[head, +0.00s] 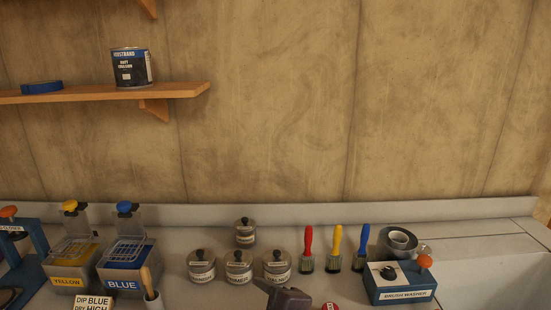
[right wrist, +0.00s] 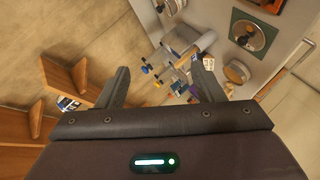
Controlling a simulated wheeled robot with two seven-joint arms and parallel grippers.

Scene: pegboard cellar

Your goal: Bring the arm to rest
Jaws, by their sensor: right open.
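My right gripper (right wrist: 160,66) shows in the right wrist view with its two fingers wide apart and nothing between them. Past the fingers, the bench and its small items show tilted and at a distance. In the head view, a dark part of an arm or gripper (head: 285,297) rises from the bottom edge, in front of the jars and brushes; I cannot tell how near it is to them. My left gripper is not in view.
The bench holds a yellow dip tank (head: 75,280), a blue dip tank (head: 124,283), several lidded jars (head: 238,274), red (head: 308,247), yellow (head: 337,245) and blue (head: 363,245) brushes, and a brush washer (head: 402,296). A wooden shelf (head: 180,91) carries a paint can (head: 131,69).

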